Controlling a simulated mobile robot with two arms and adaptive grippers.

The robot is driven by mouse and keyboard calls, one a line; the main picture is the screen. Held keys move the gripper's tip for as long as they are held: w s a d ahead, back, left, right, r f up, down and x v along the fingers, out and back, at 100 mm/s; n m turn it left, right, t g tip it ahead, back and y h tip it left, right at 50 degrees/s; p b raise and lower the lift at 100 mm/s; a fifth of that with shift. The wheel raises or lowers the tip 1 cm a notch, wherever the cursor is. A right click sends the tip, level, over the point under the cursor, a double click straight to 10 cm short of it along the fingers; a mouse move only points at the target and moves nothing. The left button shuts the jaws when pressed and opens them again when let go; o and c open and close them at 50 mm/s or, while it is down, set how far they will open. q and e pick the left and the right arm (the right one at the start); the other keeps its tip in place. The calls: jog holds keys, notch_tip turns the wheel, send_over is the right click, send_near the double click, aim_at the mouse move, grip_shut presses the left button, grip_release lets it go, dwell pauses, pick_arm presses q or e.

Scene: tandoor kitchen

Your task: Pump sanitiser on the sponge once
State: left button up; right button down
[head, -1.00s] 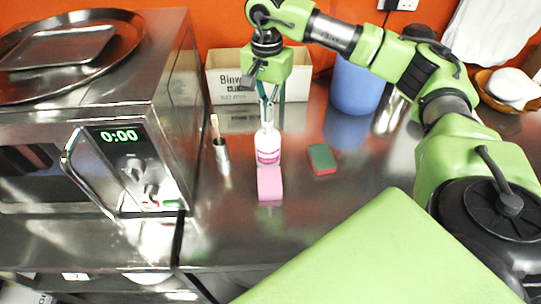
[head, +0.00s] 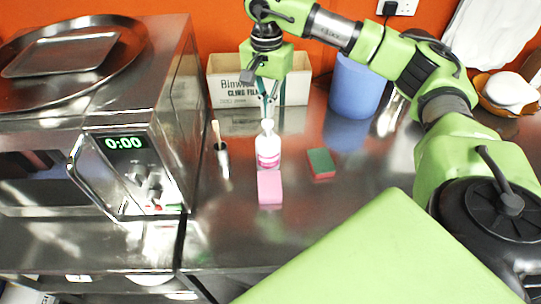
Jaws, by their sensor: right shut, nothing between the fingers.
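A white pump bottle with a pink label, the sanitiser (head: 268,150), stands upright on the steel counter. A pink sponge (head: 270,188) lies directly in front of it, under the side of the pump that faces me. My right gripper (head: 268,112) points down right above the bottle's pump head, fingers shut with nothing between them. Whether the fingertips touch the pump head I cannot tell. A second sponge, green and red (head: 321,164), lies to the right of the bottle. My left gripper is not in view.
A steel cup with a brush (head: 222,158) stands left of the bottle. A cardboard box (head: 232,88) and a blue container (head: 355,88) stand behind. A microwave (head: 130,165) with trays on top fills the left. The front counter is clear.

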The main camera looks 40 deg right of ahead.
dwell(0.5)
notch_tip(320, 180, up, 6)
jog(key=p, duration=0.3)
jog(key=shift+p, duration=0.4)
dwell(0.3)
